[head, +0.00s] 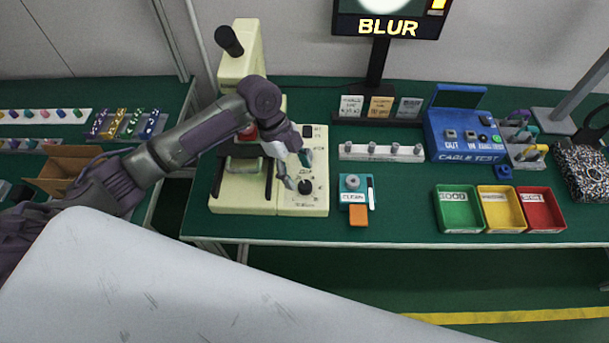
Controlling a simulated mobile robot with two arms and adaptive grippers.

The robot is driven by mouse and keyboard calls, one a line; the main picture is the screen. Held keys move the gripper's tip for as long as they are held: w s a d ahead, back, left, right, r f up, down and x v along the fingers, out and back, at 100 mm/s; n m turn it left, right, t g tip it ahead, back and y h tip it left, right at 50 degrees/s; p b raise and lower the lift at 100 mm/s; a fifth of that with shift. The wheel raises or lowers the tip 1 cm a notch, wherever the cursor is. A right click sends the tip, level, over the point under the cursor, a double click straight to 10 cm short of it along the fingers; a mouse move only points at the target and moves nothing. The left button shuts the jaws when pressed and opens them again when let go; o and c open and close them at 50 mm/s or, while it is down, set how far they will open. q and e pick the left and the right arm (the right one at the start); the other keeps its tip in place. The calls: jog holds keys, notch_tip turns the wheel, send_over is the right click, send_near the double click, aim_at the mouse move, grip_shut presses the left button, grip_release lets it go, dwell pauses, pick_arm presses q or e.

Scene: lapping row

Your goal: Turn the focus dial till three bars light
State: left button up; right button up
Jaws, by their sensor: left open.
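The focus dial appears to be the black knob (305,186) on the cream panel (289,209) at the base of the microscope-like machine (240,62). My left gripper (296,172) is over this panel, open, its fingertips close above and beside the knob. I cannot tell whether a finger touches it. The monitor (388,20) at the top shows the word BLUR and part of a pale disc. A yellow bar symbol shows at its right edge; its top is cut off by the frame. My right gripper is not in view.
A teal CLEAN box (354,184) with an orange block (358,216) stands right of the panel. Farther right are green (458,228), yellow (504,229) and red trays (544,228), and a blue cable tester (433,136). A rack with several grey pegs (381,157) lies behind the CLEAN box.

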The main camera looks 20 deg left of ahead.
aim_at(305, 184)
pick_arm(q)
jog(key=x, duration=0.2)
jog(key=shift+w+d+f, duration=0.1)
jog(key=shift+d+f, duration=0.1)
jog(key=shift+f, duration=0.15)
jog(key=shift+x, duration=0.85)
jog(key=shift+w, duration=0.1)
jog(key=c, duration=1.2)
jog(key=shift+o, duration=0.3)
jog(key=m, duration=0.1)
jog(key=m+g+b, duration=0.1)
jog(key=m, duration=0.1)
jog(key=shift+w+f+m, duration=0.15)
jog(key=shift+w+m, duration=0.05)
jog(key=shift+m, duration=0.1)
jog(key=shift+m+g+y, duration=0.4)
jog(key=shift+m+g, duration=0.1)
jog(key=shift+m, duration=0.5)
jog(key=shift+s, duration=0.1)
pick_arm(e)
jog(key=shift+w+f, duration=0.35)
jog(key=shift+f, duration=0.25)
pick_arm(q)
jog(key=o, duration=1.1)
